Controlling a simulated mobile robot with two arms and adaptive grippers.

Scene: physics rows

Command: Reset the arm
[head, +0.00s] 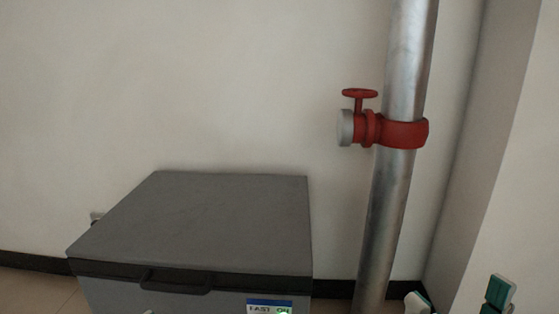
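My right gripper (458,300) shows only in part at the bottom right edge of the head view. My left gripper is not in clear view. A tiny pale spot shows at the bottom edge in front of the chest freezer (210,220), too small to tell what it is.
The grey freezer, lid shut, stands against the wall at lower left, with a black handle (175,283) and a blue and white label (270,304). A metal pipe (398,190) with a red valve (400,133) rises right of it. A wall corner is at far right.

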